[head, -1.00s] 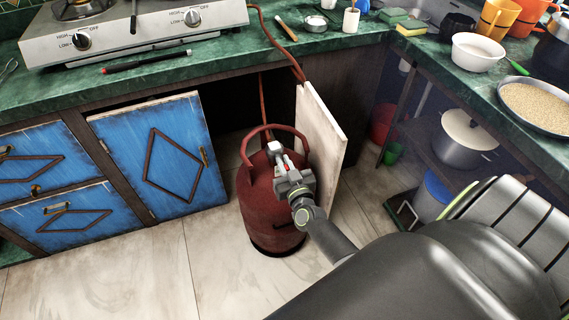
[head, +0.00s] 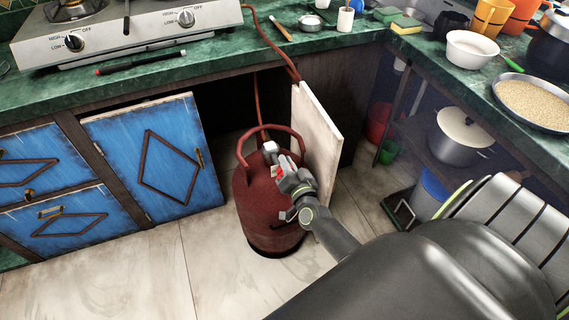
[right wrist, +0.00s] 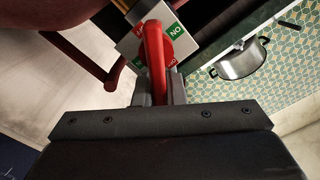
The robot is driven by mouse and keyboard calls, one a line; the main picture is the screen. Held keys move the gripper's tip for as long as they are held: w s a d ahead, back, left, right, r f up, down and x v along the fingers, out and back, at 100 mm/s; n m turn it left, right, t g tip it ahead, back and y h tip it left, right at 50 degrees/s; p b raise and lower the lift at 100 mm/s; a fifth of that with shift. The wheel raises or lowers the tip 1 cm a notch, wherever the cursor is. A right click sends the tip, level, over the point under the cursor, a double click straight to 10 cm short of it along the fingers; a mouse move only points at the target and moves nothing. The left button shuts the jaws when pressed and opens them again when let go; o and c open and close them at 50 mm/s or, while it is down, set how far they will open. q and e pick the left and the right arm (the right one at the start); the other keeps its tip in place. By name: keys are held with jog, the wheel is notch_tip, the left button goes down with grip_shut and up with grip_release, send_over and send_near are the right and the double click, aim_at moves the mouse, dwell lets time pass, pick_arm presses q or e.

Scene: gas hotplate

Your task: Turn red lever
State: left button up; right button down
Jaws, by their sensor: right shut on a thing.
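A dark red gas cylinder (head: 262,207) with a curved top handle stands on the floor below the counter. The red lever (right wrist: 154,52) sits on its valve, in front of a pale plate (right wrist: 133,42) with green and red labels, one reading "NO". In the head view only a small bit of the lever (head: 277,171) shows. My right gripper (head: 283,173) is at the cylinder top, shut on the lever. In the right wrist view its fingers (right wrist: 157,88) stand on both sides of the lever. My left gripper is not in view.
A pale board (head: 317,135) stands upright just behind and right of the cylinder. An open blue cabinet door (head: 155,165) is to the left. A hose (head: 272,47) runs up past the counter edge. A gas hotplate (head: 130,32) sits above. The floor in front is clear.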

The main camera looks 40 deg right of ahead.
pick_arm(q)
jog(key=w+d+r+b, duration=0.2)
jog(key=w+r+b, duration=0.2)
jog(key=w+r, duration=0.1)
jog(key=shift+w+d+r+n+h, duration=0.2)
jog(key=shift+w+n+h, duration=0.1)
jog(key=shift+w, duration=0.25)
pick_arm(e)
jog(key=shift+s+d+f+m, duration=0.15)
jog(key=shift+f+m, duration=0.3)
jog(key=shift+m, duration=1.35)
jog(key=shift+d+f+m, duration=0.3)
jog(key=shift+f+m, duration=0.2)
jog(key=shift+m, duration=1.3)
jog(key=shift+s+d+f+m, duration=0.15)
jog(key=shift+f+m, duration=0.3)
jog(key=shift+m, duration=1.35)
jog(key=shift+w, duration=0.1)
jog(key=c, duration=1.5)
grip_release()
